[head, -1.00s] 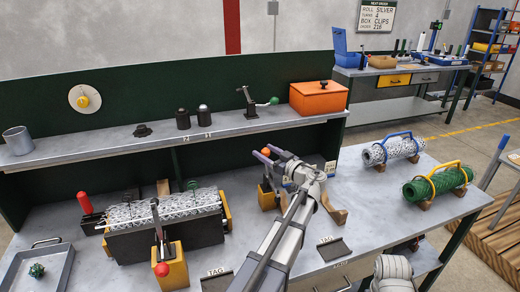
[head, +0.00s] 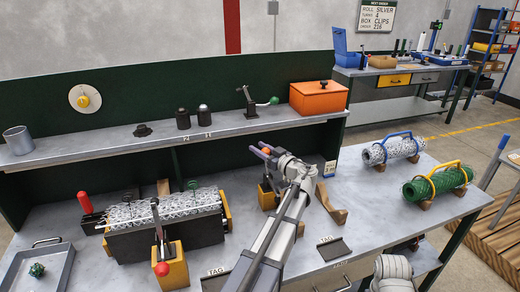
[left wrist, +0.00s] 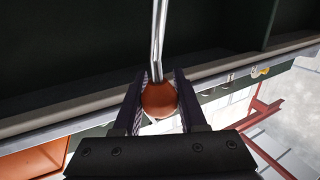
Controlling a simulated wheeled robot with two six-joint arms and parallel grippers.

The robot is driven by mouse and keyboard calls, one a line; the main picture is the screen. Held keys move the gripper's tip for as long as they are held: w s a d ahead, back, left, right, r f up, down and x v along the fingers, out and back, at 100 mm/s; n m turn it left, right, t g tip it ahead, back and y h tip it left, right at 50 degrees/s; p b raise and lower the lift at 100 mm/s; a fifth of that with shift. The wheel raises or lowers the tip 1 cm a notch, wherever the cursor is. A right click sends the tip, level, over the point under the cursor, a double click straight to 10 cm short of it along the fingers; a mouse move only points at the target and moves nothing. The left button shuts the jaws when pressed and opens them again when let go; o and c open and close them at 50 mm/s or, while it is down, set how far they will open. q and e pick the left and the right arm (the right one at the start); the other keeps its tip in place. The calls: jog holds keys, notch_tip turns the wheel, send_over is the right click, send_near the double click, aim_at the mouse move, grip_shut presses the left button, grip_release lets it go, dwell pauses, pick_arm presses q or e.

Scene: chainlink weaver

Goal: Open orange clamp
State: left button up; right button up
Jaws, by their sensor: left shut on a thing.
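The orange clamp has a round orange knob (head: 266,151) at the end of its lever, above a yellow block (head: 266,196) on the bench. My left gripper (head: 264,151) is at the knob, its fingers around it. In the left wrist view the orange knob (left wrist: 159,99) sits between the two dark fingers (left wrist: 158,104), and a thin metal rod (left wrist: 158,40) runs up from it. The gripper is shut on the knob. My gripper and arm hide part of the clamp in the head view. My right gripper is not in view.
A red-knobbed clamp (head: 171,262) stands at the front of the jig with a patterned roll (head: 165,207). The raised shelf (head: 150,149) runs behind the clamp, with an orange box (head: 318,98) on it. Wooden cradle pieces (head: 332,206) stand just right of my arm.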

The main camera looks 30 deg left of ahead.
pick_arm(q)
grip_shut()
dwell(0.8)
